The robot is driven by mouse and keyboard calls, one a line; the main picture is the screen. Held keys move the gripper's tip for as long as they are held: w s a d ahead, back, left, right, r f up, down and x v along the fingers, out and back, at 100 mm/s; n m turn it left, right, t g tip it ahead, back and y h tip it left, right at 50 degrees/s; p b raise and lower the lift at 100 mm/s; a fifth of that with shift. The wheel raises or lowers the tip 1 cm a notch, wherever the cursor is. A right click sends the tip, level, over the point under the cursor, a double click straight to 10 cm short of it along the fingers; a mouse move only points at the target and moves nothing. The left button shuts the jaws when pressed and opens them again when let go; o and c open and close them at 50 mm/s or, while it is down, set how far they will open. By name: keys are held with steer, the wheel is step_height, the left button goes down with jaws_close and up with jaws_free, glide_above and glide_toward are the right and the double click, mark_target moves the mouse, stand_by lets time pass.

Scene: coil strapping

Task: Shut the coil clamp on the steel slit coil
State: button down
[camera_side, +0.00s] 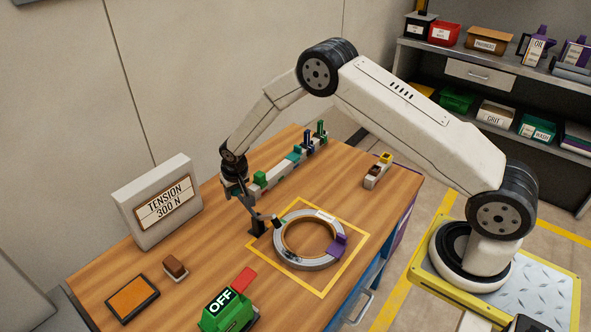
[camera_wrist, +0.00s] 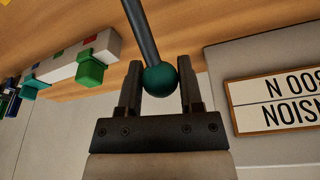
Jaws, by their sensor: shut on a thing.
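The steel slit coil (camera_side: 294,255) lies flat inside a yellow square on the wooden bench, a grey ring with a brown inner lining. A purple piece (camera_side: 337,246) sits on its right side. The coil clamp (camera_side: 258,229) stands at the coil's left edge, with a dark base and a short arm reaching toward the rim; whether its tip touches is too small to tell. My gripper (camera_side: 238,190) is above and left of the clamp. In the wrist view my gripper (camera_wrist: 160,78) is shut on the teal ball knob (camera_wrist: 160,80) of a dark lever (camera_wrist: 141,30).
A tension sign (camera_side: 166,202) stands to the left. A rail with coloured blocks (camera_side: 284,168) lies behind the gripper. A green OFF switch box (camera_side: 228,312) with a red flap is at the front. A small block with a yellow top (camera_side: 378,170) sits at the back right.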

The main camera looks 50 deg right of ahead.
steer(key=shift+s+r, duration=0.4)
steer(key=shift+r, duration=0.05)
steer(key=shift+s+r+t, duration=0.5)
steer(key=shift+s+t, duration=0.05)
steer(key=shift+t, duration=0.25)
steer(key=shift+s+r, duration=0.25)
steer(key=shift+s, duration=0.25)
steer(key=shift+s+r, duration=0.25)
steer(key=shift+s, duration=0.25)
steer(key=shift+s+r, duration=0.15)
steer(key=shift+s, duration=0.55)
steer(key=shift+c, duration=1.4)
jaws_free()
steer(key=shift+w+r, duration=0.1)
steer(key=shift+r, duration=0.1)
